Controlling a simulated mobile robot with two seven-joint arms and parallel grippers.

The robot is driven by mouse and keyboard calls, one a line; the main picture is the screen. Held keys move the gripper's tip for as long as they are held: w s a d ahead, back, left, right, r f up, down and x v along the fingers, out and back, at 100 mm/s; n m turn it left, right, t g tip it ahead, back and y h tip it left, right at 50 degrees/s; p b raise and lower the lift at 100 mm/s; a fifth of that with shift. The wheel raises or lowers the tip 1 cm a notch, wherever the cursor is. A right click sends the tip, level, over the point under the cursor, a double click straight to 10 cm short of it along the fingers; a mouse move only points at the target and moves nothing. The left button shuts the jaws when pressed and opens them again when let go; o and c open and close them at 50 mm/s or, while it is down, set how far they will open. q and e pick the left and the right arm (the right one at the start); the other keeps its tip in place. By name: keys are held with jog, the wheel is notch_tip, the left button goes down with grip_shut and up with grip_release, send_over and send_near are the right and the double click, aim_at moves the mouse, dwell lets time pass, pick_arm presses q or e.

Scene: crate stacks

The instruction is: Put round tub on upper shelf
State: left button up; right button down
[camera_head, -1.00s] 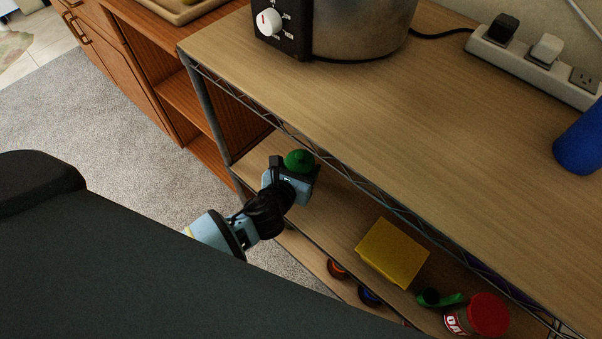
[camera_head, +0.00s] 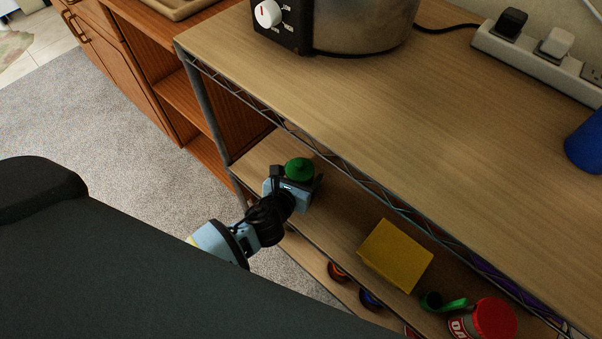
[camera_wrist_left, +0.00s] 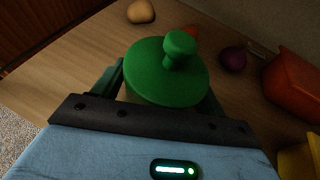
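The round tub has a green lid with a knob, and it shows in the head view (camera_head: 299,170) and large in the wrist view (camera_wrist_left: 168,72). A small part of its pale body shows under the lid. My left gripper (camera_head: 297,186) reaches in at the left end of the shelf below the top board. Its fingers (camera_wrist_left: 160,95) are on both sides of the tub under the lid and look shut on it. The tub's base is hidden, so I cannot tell whether it touches the shelf. The upper shelf (camera_head: 400,120) is a wide wooden board. My right gripper is not in view.
On the top board stand a metal cooker (camera_head: 365,22), a power strip (camera_head: 545,60) and a blue cylinder (camera_head: 585,145). A yellow box (camera_head: 396,255) and a red-lidded container (camera_head: 496,320) are below. The upper board's front middle is clear.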

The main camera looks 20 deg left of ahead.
pick_arm(q)
jog(key=shift+o, duration=0.7)
jog(key=shift+r, duration=0.25)
jog(key=p+v, duration=0.2)
jog(key=v, duration=1)
jog(key=shift+p, duration=0.4)
jog(key=shift+d+f, duration=0.1)
jog(key=shift+f, duration=0.05)
